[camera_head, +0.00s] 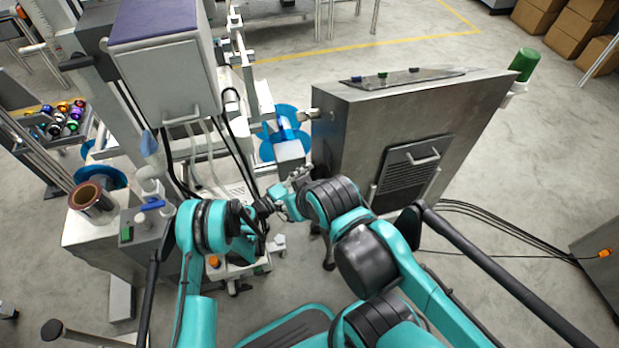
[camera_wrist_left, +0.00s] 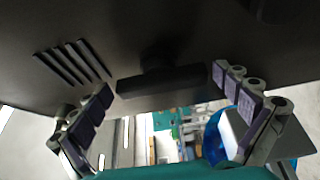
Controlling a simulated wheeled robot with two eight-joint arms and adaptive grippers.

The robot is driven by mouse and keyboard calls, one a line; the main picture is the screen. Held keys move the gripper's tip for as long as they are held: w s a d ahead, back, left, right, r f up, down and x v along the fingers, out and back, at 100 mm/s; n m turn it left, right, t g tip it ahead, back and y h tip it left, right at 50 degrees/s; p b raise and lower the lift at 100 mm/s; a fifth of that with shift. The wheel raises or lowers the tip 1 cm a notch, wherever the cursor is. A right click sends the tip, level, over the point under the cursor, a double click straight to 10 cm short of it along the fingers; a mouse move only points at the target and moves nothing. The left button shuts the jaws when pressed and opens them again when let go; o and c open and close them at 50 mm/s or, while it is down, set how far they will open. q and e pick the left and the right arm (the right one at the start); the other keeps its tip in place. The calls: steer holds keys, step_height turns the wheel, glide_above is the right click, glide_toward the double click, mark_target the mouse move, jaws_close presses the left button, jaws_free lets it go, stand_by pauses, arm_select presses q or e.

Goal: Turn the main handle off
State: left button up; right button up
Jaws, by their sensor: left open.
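In the left wrist view, a black handle (camera_wrist_left: 165,82) with a wide flat bar sticks out from a dark panel (camera_wrist_left: 135,35) with slots. I take it to be the main handle. The open fingers of my left gripper (camera_wrist_left: 162,88) stand on either side of the bar, with gaps at both ends. In the head view my left gripper (camera_head: 267,207) is small, low beside the machine, and the handle cannot be made out there.
A grey cabinet (camera_head: 365,135) with a vented door stands to the right. A blue reel (camera_head: 270,145) is beyond the grippers. A control box (camera_head: 165,80) and a brown film roll (camera_head: 93,201) are at the left. Cables (camera_head: 490,215) cross the open floor at right.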

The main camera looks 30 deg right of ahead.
arm_select(q)
steer(key=r, duration=0.6)
steer(key=shift+w+d+r, duration=0.1)
steer(key=shift+w+d, duration=0.2)
steer(key=shift+w, duration=0.1)
steer(key=r, duration=0.3)
steer(key=shift+s+a+r, duration=0.25)
steer(key=shift+a+r, duration=0.05)
steer(key=shift+r, duration=0.1)
steer(key=shift+s+r, duration=0.1)
arm_select(e)
steer(key=shift+a, duration=0.1)
arm_select(q)
steer(key=shift+a, duration=0.1)
